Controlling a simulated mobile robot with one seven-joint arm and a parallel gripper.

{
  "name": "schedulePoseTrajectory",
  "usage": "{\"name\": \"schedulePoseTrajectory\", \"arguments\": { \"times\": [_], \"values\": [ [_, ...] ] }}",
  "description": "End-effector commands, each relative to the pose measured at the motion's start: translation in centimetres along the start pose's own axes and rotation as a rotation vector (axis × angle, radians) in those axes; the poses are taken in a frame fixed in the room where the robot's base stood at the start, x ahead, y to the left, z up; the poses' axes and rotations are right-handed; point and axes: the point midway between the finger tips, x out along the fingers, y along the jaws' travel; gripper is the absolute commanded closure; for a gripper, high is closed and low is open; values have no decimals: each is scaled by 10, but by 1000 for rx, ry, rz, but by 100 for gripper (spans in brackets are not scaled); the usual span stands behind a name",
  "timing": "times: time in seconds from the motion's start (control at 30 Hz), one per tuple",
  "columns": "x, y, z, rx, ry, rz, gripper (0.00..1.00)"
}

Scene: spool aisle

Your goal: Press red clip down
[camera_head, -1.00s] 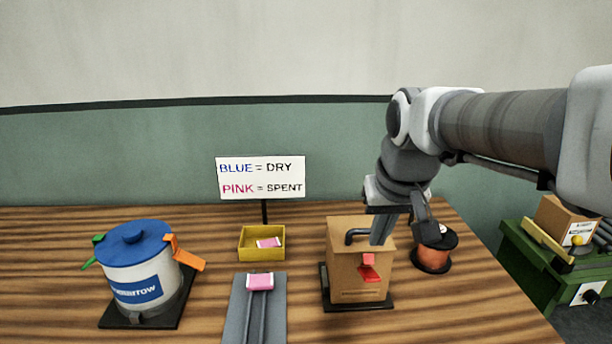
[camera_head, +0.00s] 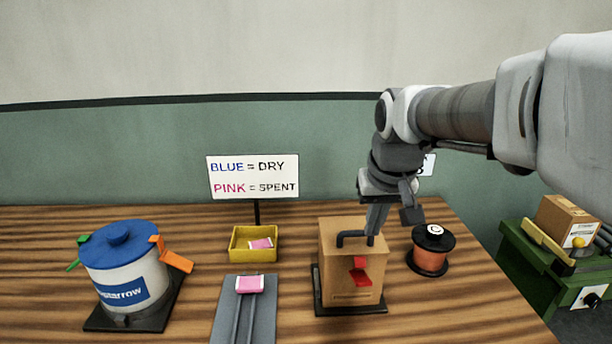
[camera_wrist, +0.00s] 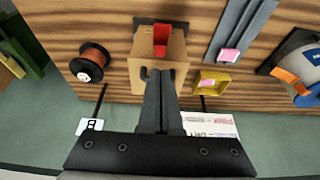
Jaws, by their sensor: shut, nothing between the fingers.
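The red clip (camera_head: 361,278) is on the front face of a tan box (camera_head: 338,250) with a dark handle on top. In the wrist view the red clip (camera_wrist: 161,36) shows near the box's upper edge. My gripper (camera_head: 372,236) points down, its tips at the box top, close to the handle and behind the clip. In the wrist view my gripper (camera_wrist: 160,78) is shut and empty, its fingers covering part of the box. I cannot tell whether the tips touch the box. The clip appears to slant out from the face.
A spool (camera_head: 431,252) stands just right of the box. A yellow tray (camera_head: 241,258) with a pink piece, a grey rail (camera_head: 226,318) with another pink piece, and a blue-lidded canister (camera_head: 124,283) with orange and green clips are left. A sign (camera_head: 253,177) stands behind.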

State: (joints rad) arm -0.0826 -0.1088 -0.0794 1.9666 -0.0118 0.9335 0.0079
Motion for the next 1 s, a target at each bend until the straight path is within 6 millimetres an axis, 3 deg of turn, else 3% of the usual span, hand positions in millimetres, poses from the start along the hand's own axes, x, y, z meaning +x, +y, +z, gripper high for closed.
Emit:
{"name": "schedulePoseTrajectory", "arguments": {
  "times": [0.43,0.7,1.0],
  "values": [
    [94,0,2,-1,-7,0,100],
    [114,0,26,-1,-1,0,100],
    [116,0,29,-1,-1,0,100]
  ]
}}
